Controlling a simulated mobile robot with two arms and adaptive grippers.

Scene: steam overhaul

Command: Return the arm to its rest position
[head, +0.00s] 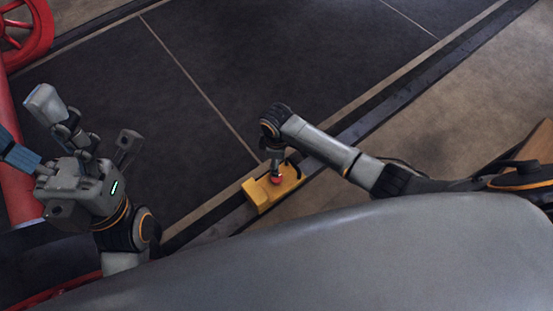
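My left gripper (85,125) is at the left of the head view, palm up the picture, with its fingers spread apart and nothing visible between them. A blue-grey piece (20,158) shows at its left side; I cannot tell if it is part of the gripper. My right arm (330,150) reaches in from the right and bends down at the wrist. Its end (275,150) is over a yellow block (259,193) with a red round part (276,179). The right fingers are too small and hidden to read, and I cannot tell whether they touch the block.
A red spoked wheel (25,30) and a red bar (18,190) stand at the left edge. Dark floor panels (270,60) in the middle are clear. A large grey curved surface (380,260) fills the bottom. A brown box edge (538,147) shows at the right.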

